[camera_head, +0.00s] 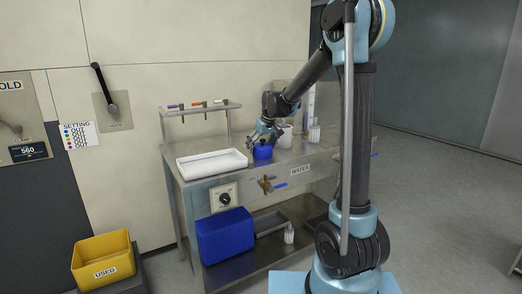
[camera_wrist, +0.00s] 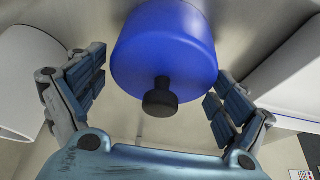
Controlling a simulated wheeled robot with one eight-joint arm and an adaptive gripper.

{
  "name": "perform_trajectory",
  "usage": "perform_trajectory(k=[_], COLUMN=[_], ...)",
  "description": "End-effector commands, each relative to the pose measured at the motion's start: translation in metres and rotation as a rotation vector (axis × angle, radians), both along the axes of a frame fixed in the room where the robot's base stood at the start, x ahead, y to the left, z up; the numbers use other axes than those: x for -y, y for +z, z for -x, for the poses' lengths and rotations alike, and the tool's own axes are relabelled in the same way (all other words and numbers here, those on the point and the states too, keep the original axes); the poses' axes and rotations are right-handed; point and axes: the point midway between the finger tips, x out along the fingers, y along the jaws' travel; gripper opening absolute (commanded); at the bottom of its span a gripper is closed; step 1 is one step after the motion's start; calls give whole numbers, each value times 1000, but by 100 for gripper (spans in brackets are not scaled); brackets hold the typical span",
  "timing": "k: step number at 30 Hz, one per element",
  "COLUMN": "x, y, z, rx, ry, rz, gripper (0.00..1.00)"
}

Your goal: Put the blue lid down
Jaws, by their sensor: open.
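The blue lid (camera_head: 263,151) is on the steel bench top, between the white tray and a pale pot. In the wrist view the blue lid (camera_wrist: 164,45) is a round blue body with a black knob (camera_wrist: 160,98) facing the camera. My gripper (camera_head: 265,135) is at the lid in the head view. In the wrist view my gripper (camera_wrist: 162,70) is open, with one finger on each side of the lid and a gap showing by the knob. The lid's far side and what lies directly under it are hidden.
A white tray (camera_head: 210,173) lies left of the lid. A pale pot (camera_head: 285,138) and a bottle (camera_head: 314,134) stand to its right. A tap rail (camera_head: 204,111) stands behind. A blue bin (camera_head: 225,235) is below. A yellow bin (camera_head: 103,270) stands at lower left.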

Motion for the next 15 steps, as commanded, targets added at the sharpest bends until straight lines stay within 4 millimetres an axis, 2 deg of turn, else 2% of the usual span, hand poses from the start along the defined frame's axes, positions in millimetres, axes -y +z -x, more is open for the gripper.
perform_trajectory(k=[15], x=[17], y=[78], z=[27], rx=[0], ry=[1], rz=[0], gripper=[92])
